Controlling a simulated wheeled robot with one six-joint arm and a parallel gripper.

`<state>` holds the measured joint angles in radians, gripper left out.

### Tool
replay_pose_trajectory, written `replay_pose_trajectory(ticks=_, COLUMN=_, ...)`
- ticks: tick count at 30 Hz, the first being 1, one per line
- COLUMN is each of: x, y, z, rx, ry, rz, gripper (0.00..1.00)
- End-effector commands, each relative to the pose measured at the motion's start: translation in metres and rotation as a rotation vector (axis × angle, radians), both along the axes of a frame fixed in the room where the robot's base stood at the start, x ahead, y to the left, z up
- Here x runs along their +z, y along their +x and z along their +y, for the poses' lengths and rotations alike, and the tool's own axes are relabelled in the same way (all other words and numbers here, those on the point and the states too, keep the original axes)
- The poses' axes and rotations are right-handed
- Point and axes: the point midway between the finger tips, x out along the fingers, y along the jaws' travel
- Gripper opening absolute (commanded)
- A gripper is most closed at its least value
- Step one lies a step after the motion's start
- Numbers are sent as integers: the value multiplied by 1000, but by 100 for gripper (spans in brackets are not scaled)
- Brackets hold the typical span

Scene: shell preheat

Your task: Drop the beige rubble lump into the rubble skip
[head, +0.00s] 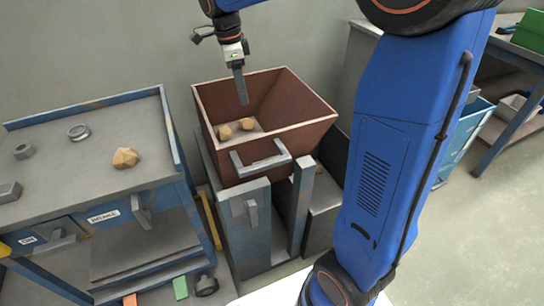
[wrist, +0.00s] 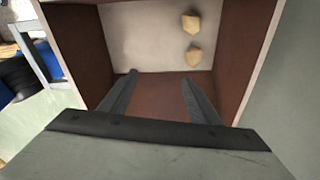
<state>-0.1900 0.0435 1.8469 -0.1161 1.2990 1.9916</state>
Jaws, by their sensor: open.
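The rubble skip (head: 290,112) is a brown, open-topped bin with sloping walls, standing on a blue-grey stand in the middle of the head view. Two beige rubble lumps lie on its pale floor, one (head: 224,132) beside the other (head: 247,124). The wrist view also shows both lumps, one (wrist: 190,22) above the other (wrist: 194,56). Another beige lump (head: 125,158) lies on the left workbench. My gripper (head: 243,100) points down over the skip's opening. In the wrist view its two fingers (wrist: 154,92) stand apart with nothing between them.
The left workbench (head: 50,150) has a raised blue rim and holds metal rings and a grey block. A handle (head: 262,160) juts from the skip's front. Blue bins and a second bench stand at the right, partly behind my arm. Small items lie on the floor at lower left.

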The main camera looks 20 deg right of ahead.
Motion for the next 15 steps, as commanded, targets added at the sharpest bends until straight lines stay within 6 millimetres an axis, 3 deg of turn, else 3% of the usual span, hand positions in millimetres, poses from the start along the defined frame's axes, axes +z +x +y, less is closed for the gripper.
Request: replay_pose_trajectory(ticks=15, x=100, y=3, z=12, rx=0, ry=0, rz=-3, gripper=57)
